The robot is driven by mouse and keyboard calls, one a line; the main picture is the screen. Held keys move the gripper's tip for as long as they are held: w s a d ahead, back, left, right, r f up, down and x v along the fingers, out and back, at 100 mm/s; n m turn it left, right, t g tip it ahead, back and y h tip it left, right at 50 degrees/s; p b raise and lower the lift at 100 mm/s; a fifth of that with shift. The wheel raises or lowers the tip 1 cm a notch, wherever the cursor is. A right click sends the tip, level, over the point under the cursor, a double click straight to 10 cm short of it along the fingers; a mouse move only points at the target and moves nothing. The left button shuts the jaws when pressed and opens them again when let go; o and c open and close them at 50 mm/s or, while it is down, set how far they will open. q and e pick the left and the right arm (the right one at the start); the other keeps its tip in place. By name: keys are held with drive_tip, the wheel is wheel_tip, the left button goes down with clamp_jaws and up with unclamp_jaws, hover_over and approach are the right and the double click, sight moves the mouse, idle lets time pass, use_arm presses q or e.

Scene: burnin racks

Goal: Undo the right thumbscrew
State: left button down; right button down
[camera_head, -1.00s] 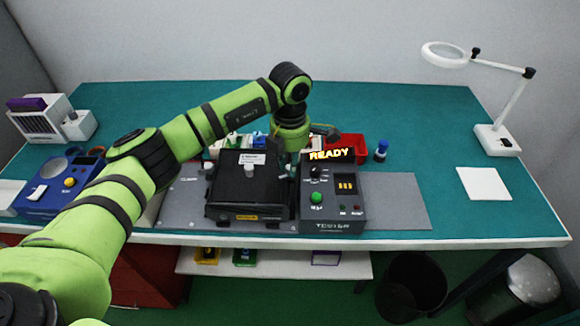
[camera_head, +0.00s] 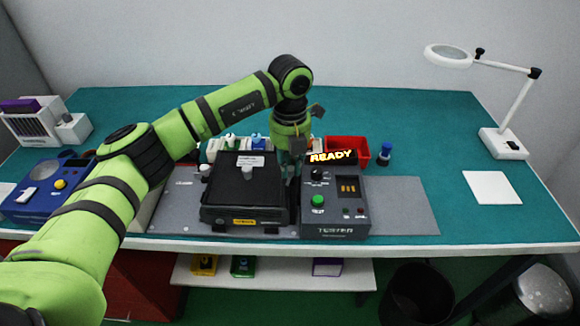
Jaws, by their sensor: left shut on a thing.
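The black box-like fixture (camera_head: 245,195) sits on a grey mat in the middle of the bench, with a white label on its lid. A pale knob (camera_head: 247,172) stands on the lid, and a small pale knob (camera_head: 205,170) shows at its left edge. My left gripper (camera_head: 292,170) points down at the fixture's right edge, beside the tester. It is shut on the right thumbscrew, which the fingers mostly hide. My right gripper is not in view.
The tester (camera_head: 335,208) with a green button and a lit READY sign stands close to the right of the gripper. A red bin (camera_head: 347,148) and a blue bottle (camera_head: 384,155) are behind it. A blue device (camera_head: 50,190) stands at left. The right bench is mostly clear.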

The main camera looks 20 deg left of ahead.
sight(290, 168)
use_arm(q)
drive_tip(key=shift+n+b, duration=0.3)
drive_tip(key=shift+n, duration=0.8)
drive_tip(key=c, duration=1.1)
unclamp_jaws()
drive_tip(key=shift+r, duration=0.1)
wheel_tip(290, 168, up, 12)
drive_tip(key=shift+f, duration=0.1)
